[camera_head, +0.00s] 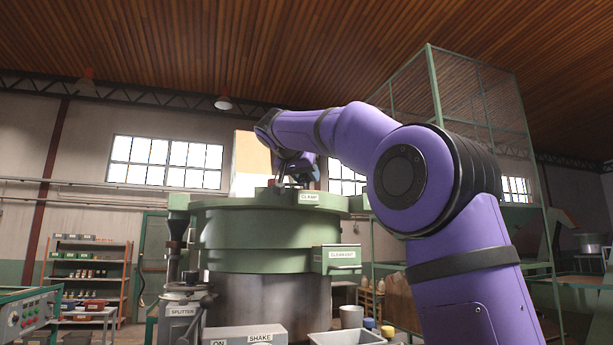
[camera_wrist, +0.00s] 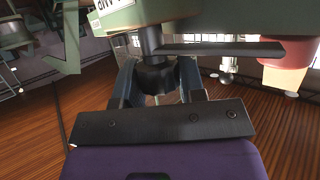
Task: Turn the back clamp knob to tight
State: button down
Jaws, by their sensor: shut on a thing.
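The green round hopper machine (camera_head: 262,230) stands in the middle of the head view. A CLAMP label (camera_head: 310,197) is on its upper rim. My gripper (camera_head: 297,178) is at the top of that rim, just above the label, and is small and partly dark there. In the wrist view, my gripper (camera_wrist: 158,85) has one finger on each side of a dark round clamp knob (camera_wrist: 156,76) on a short stem, and is shut on it. The knob's turn mark is not visible. Part of the CLAMP label shows at the top of the wrist view (camera_wrist: 104,6).
A dark flat bar (camera_wrist: 222,49) runs beside the knob's stem. A CLEAN/EXIT-like label box (camera_head: 339,259) juts from the machine's right side. A SPLITTER unit (camera_head: 183,311) stands at left. A grey ON/SHAKE box (camera_head: 245,336) and a tray (camera_head: 346,338) are in front.

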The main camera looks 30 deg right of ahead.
jog(key=m+g, duration=0.3)
jog(key=m+g+h, duration=0.1)
jog(key=m+g, duration=0.2)
jog(key=shift+f+g+h, duration=0.1)
jog(key=shift+g+h, duration=0.2)
jog(key=shift+g, duration=0.1)
dwell(0.3)
jog(key=c, duration=0.7)
grip_release()
